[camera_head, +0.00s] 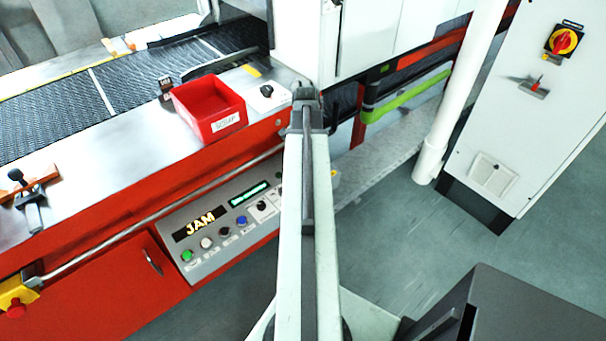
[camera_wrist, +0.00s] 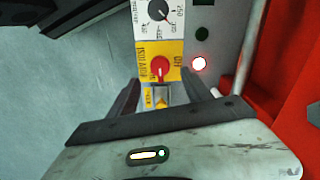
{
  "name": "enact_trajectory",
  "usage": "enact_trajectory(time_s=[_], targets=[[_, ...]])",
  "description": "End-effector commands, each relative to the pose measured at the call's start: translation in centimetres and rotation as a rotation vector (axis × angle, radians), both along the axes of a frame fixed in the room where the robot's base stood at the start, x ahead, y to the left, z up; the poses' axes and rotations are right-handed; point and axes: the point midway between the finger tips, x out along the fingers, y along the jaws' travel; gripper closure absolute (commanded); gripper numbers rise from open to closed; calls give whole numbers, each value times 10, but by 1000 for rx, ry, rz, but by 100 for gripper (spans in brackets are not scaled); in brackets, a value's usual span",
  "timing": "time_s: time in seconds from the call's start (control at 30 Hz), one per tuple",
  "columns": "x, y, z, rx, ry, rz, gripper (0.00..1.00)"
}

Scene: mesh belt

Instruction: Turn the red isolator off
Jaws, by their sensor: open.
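The red isolator knob (camera_wrist: 160,71) sits on a yellow plate (camera_wrist: 174,50) in the wrist view. The plate reads ISOLATOR on its left and what looks like OFF on its right. A pale mark on the knob points roughly up. My gripper (camera_wrist: 160,84) is open, with one dark finger at each side of the knob's lower part. No contact with the knob shows. In the head view my arm hides this knob, and my fingertips cannot be made out.
A black numbered dial (camera_wrist: 158,10) is just above the plate. A lit red lamp (camera_wrist: 199,63) and a dark green button (camera_wrist: 203,33) are to its right. Another red-on-yellow rotary switch (camera_head: 563,41) is on the grey cabinet. A red scrap bin (camera_head: 209,107) stands by the belt.

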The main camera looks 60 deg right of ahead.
Motion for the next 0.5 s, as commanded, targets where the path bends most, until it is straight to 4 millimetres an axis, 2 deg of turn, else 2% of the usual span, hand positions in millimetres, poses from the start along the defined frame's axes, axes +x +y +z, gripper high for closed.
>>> enact_trajectory(time_s=[0.03, 0.3, 0.5], targets=[[0, 0, -14, 0, 0, 1, 43], [2, 1, -61, 0, 0, 4, 43], [2, 2, -69, 0, 0, 6, 43]])
